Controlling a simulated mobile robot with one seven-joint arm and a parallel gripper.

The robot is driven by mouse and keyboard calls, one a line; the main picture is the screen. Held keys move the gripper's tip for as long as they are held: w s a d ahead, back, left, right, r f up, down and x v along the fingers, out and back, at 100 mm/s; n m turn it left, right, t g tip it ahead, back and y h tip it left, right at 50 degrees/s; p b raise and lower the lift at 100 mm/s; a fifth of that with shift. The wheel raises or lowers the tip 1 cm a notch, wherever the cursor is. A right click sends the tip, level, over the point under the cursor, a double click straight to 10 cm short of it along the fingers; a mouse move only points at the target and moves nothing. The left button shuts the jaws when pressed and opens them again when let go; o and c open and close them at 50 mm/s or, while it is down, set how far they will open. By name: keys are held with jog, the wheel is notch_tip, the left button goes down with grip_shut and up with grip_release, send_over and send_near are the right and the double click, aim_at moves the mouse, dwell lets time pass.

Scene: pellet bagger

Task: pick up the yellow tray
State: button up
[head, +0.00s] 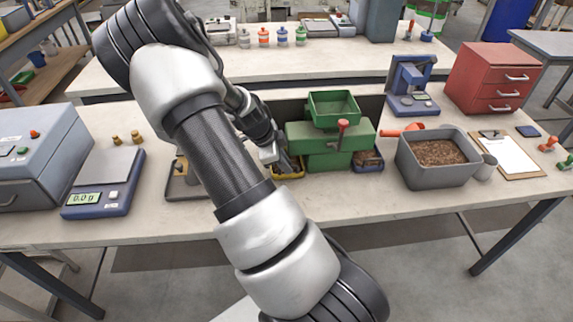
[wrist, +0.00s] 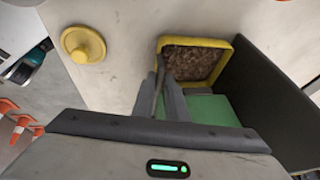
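The yellow tray (head: 289,176) sits on the workbench at the left of the green machine, partly hidden by my arm and gripper in the head view. In the wrist view the yellow tray (wrist: 200,42) is a square, yellow-rimmed tray filled with brown pellets. My gripper (head: 283,163) is close to the tray. In the wrist view its grey fingertips (wrist: 163,78) are at the tray's near left corner. They look close together. Whether they touch the rim or have part of it between them I cannot tell.
The green machine (head: 335,138) stands just right of the tray, with a dark panel (wrist: 270,95) alongside. A blue tray (head: 368,160) and a grey bin of pellets (head: 437,152) are farther right. A yellow knobbed disc (wrist: 83,44) lies left of the tray, with bare bench between.

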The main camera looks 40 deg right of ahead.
grip_shut()
jog(key=shift+r, duration=0.1)
dwell(1.5)
